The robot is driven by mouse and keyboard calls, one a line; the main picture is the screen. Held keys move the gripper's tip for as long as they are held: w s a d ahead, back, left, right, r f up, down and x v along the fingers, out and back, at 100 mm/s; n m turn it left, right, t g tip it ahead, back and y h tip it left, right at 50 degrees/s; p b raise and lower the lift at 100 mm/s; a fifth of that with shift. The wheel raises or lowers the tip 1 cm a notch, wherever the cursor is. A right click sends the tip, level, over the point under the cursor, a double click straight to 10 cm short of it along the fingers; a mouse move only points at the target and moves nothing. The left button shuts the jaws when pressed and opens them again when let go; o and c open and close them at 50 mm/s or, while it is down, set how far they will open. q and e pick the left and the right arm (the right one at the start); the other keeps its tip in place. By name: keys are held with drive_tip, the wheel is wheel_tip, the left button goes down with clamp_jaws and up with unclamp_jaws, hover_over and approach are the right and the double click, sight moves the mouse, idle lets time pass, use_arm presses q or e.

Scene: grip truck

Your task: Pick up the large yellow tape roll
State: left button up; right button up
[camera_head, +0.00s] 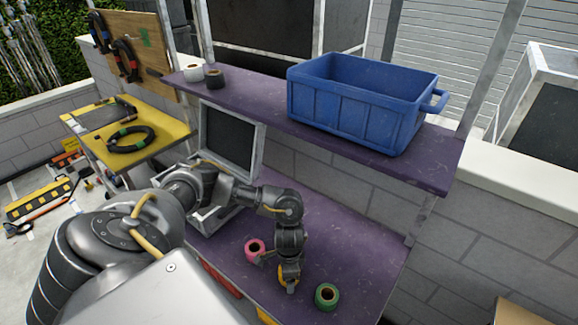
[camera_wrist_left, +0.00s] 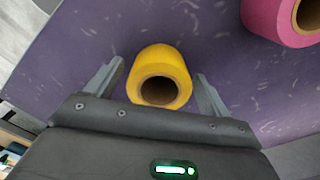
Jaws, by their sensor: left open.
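The large yellow tape roll (camera_wrist_left: 160,62) stands on the purple lower shelf, between the two open fingers of my left gripper (camera_wrist_left: 158,85) in the left wrist view. A gap shows on each side of the roll. In the head view my left gripper (camera_head: 288,283) reaches down over the shelf and hides most of the yellow roll, of which only a little yellow shows. My right gripper is not in view.
A pink tape roll (camera_head: 255,248) stands to the left of the gripper and a green roll (camera_head: 327,296) to its right. A blue crate (camera_head: 345,112), a white roll (camera_head: 193,73) and a black roll (camera_head: 215,79) sit on the upper purple shelf (camera_head: 250,101).

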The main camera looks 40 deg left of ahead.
use_arm(q)
drive_tip(key=c, duration=1.1)
drive_tip(key=shift+r, duration=0.1)
drive_tip(key=shift+r, duration=0.5)
drive_tip(key=r, duration=0.3)
drive_tip(key=shift+s+a+b, duration=0.3)
drive_tip(key=shift+b, duration=0.1)
drive_tip(key=shift+s+a+r+b, duration=0.25)
drive_tip(key=shift+s+a+r, duration=1.2)
drive_tip(key=shift+s, duration=0.3)
drive_tip(key=shift+s+a+r+b, duration=0.2)
drive_tip(key=shift+s+a+r, duration=1)
drive_tip(key=shift+s+r, duration=0.4)
drive_tip(key=shift+s+a+r+b, duration=0.25)
drive_tip(key=shift+s+a+r, duration=1.15)
drive_tip(key=shift+s, duration=0.45)
